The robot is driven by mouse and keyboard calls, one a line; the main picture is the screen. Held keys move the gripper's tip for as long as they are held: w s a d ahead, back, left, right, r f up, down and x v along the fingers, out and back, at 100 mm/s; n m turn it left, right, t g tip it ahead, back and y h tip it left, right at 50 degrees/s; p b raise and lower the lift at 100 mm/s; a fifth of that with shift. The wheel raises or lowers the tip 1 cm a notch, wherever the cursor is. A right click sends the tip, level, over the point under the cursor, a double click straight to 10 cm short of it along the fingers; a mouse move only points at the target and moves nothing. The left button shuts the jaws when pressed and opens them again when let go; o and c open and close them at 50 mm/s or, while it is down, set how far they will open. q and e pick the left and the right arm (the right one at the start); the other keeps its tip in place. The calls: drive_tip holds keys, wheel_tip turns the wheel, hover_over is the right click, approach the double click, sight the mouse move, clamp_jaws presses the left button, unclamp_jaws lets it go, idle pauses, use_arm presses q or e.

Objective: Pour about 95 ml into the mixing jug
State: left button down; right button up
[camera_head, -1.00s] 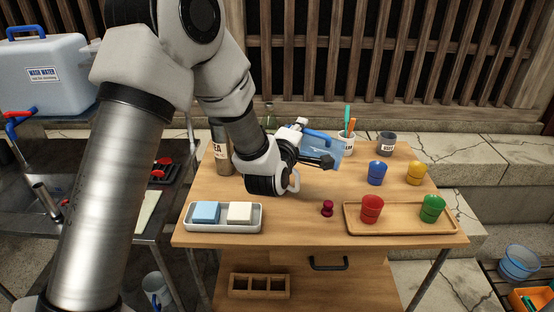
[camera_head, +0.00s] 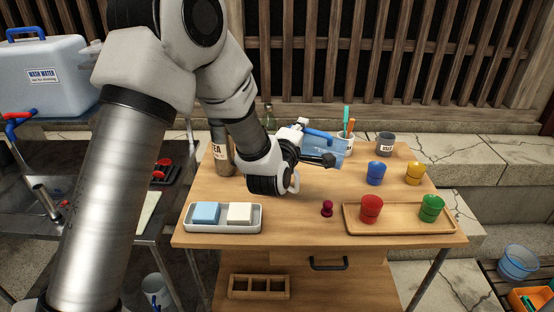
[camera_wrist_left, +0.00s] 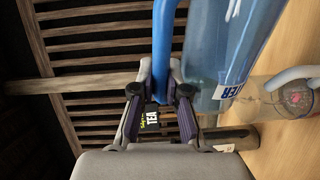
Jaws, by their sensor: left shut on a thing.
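A clear blue water jug (camera_head: 338,148) with a blue handle (camera_head: 319,135) is in my left gripper (camera_head: 314,147). In the left wrist view the fingers (camera_wrist_left: 160,93) are shut on the blue handle (camera_wrist_left: 162,50), and the jug's body (camera_wrist_left: 222,60) is beside them with part of a label showing. A clear vessel with a pale handle (camera_wrist_left: 292,77), likely the mixing jug, stands on the table close by. In the head view my wrist hides most of it, and its handle (camera_head: 295,181) shows. I cannot tell whether water is flowing. My right gripper is out of view.
A brown tea bottle (camera_head: 222,158) stands behind my left wrist. Blue (camera_head: 376,173) and yellow (camera_head: 415,173) cups stand at right, with red (camera_head: 371,209) and green (camera_head: 431,208) cups on a wooden tray (camera_head: 400,229). A white dish (camera_head: 222,226) holds two blocks.

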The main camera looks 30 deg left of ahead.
use_arm(q)
drive_tip(key=shift+s+a+r+n, duration=0.1)
drive_tip(key=shift+a+r+n, duration=0.1)
drive_tip(key=shift+a+n, duration=0.1)
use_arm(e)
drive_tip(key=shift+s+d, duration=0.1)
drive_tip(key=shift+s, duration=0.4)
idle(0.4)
